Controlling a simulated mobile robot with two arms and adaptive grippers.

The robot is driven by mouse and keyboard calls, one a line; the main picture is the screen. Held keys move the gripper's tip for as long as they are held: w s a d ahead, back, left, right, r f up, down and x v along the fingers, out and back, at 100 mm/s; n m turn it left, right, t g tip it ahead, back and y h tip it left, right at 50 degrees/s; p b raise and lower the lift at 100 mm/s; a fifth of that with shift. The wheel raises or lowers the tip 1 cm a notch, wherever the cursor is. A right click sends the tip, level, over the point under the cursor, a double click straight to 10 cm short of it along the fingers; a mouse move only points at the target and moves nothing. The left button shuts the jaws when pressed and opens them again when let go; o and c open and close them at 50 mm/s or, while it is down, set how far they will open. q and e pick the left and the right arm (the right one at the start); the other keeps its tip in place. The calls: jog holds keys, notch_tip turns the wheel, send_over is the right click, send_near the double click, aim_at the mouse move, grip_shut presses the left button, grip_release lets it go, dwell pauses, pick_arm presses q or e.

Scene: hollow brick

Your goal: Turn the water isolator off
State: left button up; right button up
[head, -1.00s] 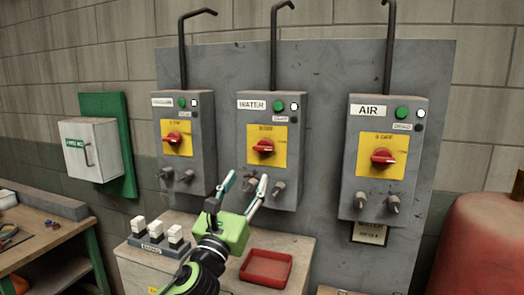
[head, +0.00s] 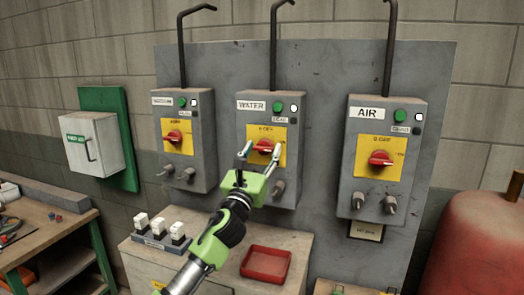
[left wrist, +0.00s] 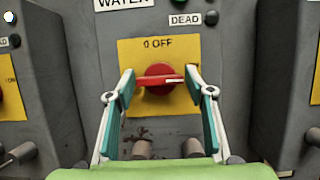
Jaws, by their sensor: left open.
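The WATER isolator box (head: 284,187) hangs in the middle of the grey back panel. Its red rotary handle (head: 263,146) sits on a yellow plate (head: 281,135); the handle (left wrist: 165,80) also shows in the left wrist view, its bar lying about level with a pale mark toward the right. "0 OFF" is printed at the plate's top. My left gripper (head: 260,152) is open in front of the handle. In the left wrist view the fingers (left wrist: 160,90) stand on either side of the handle, their tips near the bar's ends; contact cannot be told. My right gripper is not in view.
A similar box (head: 183,120) stands left and the AIR box (head: 377,180) right, each with a red handle. Below are a cabinet with white switches (head: 160,231) and a red tray (head: 267,262). A red tank (head: 478,235) stands at right, a workbench (head: 55,235) at left.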

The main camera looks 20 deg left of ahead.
pick_arm(q)
jog(key=shift+c, duration=0.5)
jog(key=c, duration=0.8)
